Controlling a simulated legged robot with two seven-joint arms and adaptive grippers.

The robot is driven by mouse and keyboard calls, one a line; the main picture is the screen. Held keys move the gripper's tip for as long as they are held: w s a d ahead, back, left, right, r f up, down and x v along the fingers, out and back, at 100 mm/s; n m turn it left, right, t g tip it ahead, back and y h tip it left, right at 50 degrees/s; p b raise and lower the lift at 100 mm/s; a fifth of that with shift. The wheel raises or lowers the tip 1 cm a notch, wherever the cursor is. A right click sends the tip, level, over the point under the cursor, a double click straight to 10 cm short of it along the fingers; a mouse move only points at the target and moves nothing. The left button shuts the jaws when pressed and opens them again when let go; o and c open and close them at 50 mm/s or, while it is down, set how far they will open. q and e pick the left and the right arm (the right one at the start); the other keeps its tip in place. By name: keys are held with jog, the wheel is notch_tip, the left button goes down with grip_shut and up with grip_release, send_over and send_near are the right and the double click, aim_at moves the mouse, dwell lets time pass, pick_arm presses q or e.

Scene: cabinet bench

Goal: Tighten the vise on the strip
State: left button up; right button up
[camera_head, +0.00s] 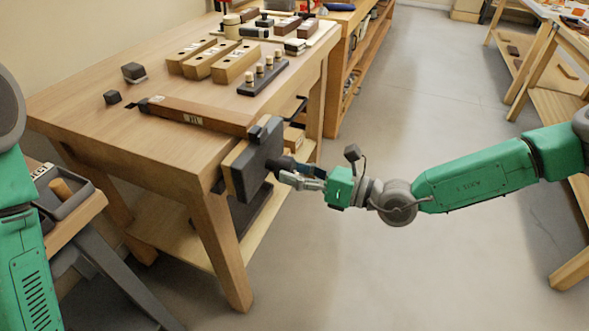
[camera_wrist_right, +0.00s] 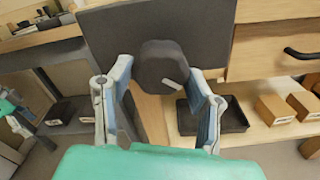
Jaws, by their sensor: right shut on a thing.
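The vise (camera_head: 257,160) is fixed at the front edge of the wooden bench, with a dark outer jaw plate and a pale wooden lining. A long brown wooden strip (camera_head: 212,121) with a white label lies along the bench top, its right end close to the vise; I cannot tell how firmly the jaws meet it. My right gripper (camera_head: 284,171) is at the outer face of the vise. In the right wrist view, its fingers (camera_wrist_right: 160,74) are shut on the dark round vise knob (camera_wrist_right: 164,66), one on each side. My left gripper is out of view.
Wooden blocks (camera_head: 212,60), a dark peg rack (camera_head: 262,76) and small dark blocks (camera_head: 134,72) stand on the bench (camera_head: 85,78). A grey tray (camera_head: 62,190) is at the lower left. Under the bench, a shelf holds a dark tray (camera_wrist_right: 228,116).

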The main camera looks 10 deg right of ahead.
jog(key=shift+w+d+r, duration=0.1)
jog(key=shift+w, duration=0.05)
jog(key=shift+m, duration=1.6)
jog(key=shift+w, duration=0.1)
jog(key=shift+r+m+p, duration=0.1)
jog(key=shift+m+p, duration=0.2)
jog(key=shift+m, duration=1.3)
